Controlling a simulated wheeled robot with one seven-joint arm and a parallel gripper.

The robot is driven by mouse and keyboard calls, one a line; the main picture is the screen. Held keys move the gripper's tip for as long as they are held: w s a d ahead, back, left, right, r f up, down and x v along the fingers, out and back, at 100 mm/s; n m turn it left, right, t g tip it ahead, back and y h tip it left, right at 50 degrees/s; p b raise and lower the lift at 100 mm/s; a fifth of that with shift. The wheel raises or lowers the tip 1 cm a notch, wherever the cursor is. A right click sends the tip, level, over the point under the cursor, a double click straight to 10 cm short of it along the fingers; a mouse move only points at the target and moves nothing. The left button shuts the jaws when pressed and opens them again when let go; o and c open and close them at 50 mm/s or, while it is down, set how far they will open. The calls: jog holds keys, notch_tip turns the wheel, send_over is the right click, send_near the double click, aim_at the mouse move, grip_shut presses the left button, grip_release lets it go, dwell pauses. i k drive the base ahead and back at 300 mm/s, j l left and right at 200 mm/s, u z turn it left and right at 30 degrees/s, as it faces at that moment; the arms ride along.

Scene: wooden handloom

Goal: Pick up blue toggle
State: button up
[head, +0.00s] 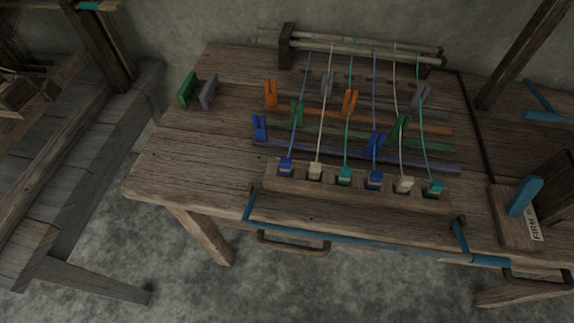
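Two dark blue toggles sit in the slotted wooden rack (312,190) along the front of the table. One blue toggle (285,167) is at the rack's left end; the other blue toggle (375,181) is right of the middle. A blue cord runs from each toward the rods at the back. Between and beside them sit cream toggles (315,172) and teal toggles (345,177), each on its own cord. The frame does not show which blue one the task means. My gripper is not in view.
Blue, green and orange forked pegs (259,128) stand on coloured strips behind the rack. A blue bar (350,238) runs along the table's front. A block with a blue lever (525,195), labelled FIRM, is at right. The table's left front is clear.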

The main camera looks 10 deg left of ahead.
aim_at(285, 163)
jog(key=k+l+u, duration=0.15)
jog(key=l+u, duration=0.15)
jog(key=k+l+u, duration=0.15)
jog(key=l+u, duration=0.15)
jog(key=l, duration=0.2)
jog(key=k+l+u, duration=0.55)
jog(key=i+l, duration=0.1)
